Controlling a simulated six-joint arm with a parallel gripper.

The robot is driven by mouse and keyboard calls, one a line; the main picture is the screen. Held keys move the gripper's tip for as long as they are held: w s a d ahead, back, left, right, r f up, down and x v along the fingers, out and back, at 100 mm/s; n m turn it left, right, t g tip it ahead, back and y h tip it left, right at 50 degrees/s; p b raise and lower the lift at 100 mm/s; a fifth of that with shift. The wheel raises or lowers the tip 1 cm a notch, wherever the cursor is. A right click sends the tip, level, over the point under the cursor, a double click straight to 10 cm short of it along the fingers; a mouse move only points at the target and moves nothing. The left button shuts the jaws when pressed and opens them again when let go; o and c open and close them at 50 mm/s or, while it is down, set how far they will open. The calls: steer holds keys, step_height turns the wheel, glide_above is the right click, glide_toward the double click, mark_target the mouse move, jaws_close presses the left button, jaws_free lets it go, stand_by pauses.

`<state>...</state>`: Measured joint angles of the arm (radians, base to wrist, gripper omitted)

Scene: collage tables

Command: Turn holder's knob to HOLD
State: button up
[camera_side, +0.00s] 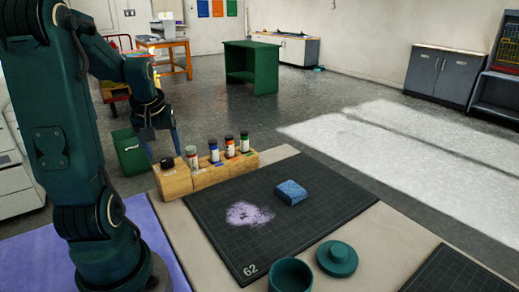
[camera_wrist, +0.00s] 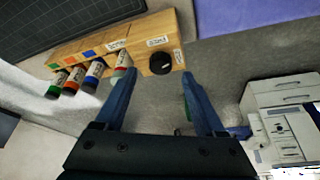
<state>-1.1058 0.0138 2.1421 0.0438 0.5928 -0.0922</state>
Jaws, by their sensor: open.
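The wooden holder (camera_side: 205,177) stands along the back left edge of the dark mat; it also shows in the wrist view (camera_wrist: 130,38). Its round black knob (camera_side: 168,162) is at the holder's left end in the side view and also shows in the wrist view (camera_wrist: 160,63). White labels sit near the knob, too small to read, so I cannot tell its setting. My gripper (camera_side: 164,155) is open and points down over the knob end. In the wrist view the knob lies between the two blue fingers (camera_wrist: 160,74); I see no clear contact.
Several capped bottles (camera_side: 230,146) stand in the holder beside the knob. A blue sponge-like block (camera_side: 291,192) and a pale purple smear (camera_side: 248,214) are on the dark mat (camera_side: 330,200). A teal cup (camera_side: 290,275) and round lid (camera_side: 337,258) are at the front.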

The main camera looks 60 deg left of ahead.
steer(key=shift+v, duration=0.95)
steer(key=shift+f, duration=0.1)
